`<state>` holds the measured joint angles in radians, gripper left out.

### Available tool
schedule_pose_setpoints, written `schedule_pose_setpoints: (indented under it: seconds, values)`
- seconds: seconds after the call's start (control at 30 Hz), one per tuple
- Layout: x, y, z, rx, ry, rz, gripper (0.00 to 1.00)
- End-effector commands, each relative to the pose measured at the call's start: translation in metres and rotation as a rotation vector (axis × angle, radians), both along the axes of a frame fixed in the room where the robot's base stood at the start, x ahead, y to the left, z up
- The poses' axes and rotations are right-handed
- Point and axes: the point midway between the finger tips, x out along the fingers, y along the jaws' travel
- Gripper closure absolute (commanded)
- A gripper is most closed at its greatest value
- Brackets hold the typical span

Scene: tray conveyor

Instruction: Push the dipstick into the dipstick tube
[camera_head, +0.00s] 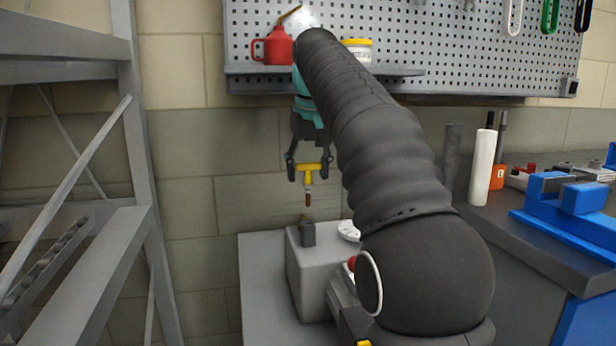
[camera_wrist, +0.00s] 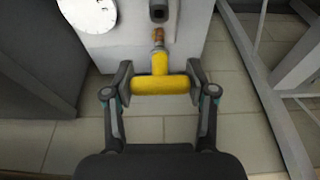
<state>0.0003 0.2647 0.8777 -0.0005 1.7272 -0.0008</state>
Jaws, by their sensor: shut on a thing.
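The dipstick (camera_head: 309,170) has a yellow T-shaped handle and a short brownish tip. My gripper (camera_head: 310,168) is shut on its handle, with one finger on each end of the crossbar. In the wrist view the yellow handle (camera_wrist: 152,84) lies between my fingertips (camera_wrist: 153,84), with the brown tip pointing away toward the tube. The dark dipstick tube (camera_head: 307,233) stands upright on a light grey block (camera_head: 305,275). The tip is above the tube and apart from it in the head view. The tube's dark opening (camera_wrist: 158,13) shows at the top of the wrist view.
A white round dial (camera_head: 348,230) sits on the block beside the tube. A grey metal frame (camera_head: 135,150) stands at the left. A workbench with a blue vise (camera_head: 570,200) is at the right. A pegboard shelf (camera_head: 400,72) with a red can (camera_head: 273,47) is behind.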

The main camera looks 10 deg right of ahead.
Motion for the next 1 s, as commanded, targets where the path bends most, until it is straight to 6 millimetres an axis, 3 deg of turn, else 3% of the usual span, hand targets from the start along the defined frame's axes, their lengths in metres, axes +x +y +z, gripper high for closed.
schedule_pose_setpoints:
  seconds: [0.33,1.0]
  values:
    - [0.0,0.0,-0.025,0.0,0.0,-0.002,0.78]
    - [0.0,0.0,-0.026,0.0,0.0,-0.002,0.78]
